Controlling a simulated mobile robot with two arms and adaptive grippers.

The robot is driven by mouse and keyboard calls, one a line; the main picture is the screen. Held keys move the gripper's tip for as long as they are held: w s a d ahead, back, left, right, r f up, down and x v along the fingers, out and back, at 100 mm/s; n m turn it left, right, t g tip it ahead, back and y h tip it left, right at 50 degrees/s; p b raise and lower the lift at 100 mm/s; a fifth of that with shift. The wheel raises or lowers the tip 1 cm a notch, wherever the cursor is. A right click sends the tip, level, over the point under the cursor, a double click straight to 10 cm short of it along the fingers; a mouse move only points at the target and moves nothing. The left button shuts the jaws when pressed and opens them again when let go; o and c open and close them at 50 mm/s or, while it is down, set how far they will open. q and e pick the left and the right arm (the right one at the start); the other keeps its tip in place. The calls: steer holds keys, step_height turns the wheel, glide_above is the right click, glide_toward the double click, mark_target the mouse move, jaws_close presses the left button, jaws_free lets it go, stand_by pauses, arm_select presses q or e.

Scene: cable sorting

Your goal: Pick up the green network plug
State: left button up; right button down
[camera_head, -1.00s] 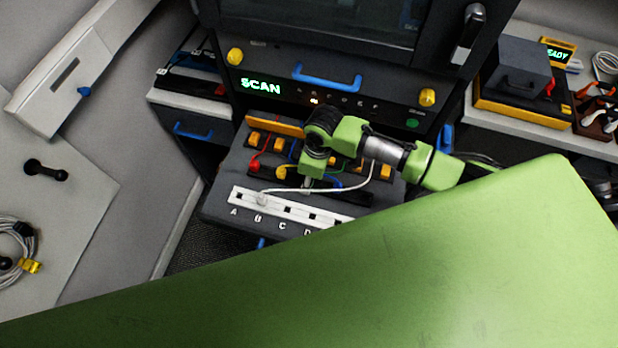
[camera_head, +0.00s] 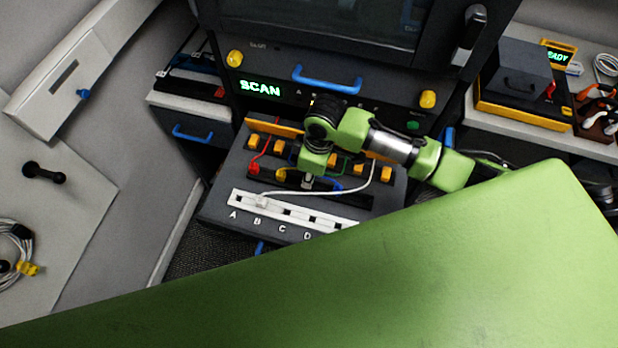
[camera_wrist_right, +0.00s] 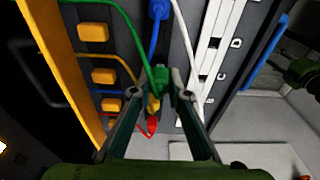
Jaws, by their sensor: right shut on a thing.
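The green network plug (camera_wrist_right: 161,78) is between the fingertips of my right gripper (camera_wrist_right: 161,90), with its green cable running up and left in the right wrist view. My right gripper is shut on it. In the head view my right gripper (camera_head: 308,180) is low over the dark tray, behind the white socket strip (camera_head: 272,208); the green plug is hard to make out there.
A red plug (camera_head: 254,168) and a yellow plug (camera_head: 281,174) lie left of the gripper. A white plug (camera_head: 261,201) sits at socket B. A blue plug (camera_wrist_right: 159,9) is close by in the wrist view. The scanner front (camera_head: 330,95) stands behind the tray.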

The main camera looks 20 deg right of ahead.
steer(key=s+a+r+p, duration=0.2)
steer(key=s+r, duration=1)
steer(key=s, duration=0.1)
steer(key=shift+r+p, duration=0.15)
steer(key=shift+p, duration=0.25)
stand_by(0.3)
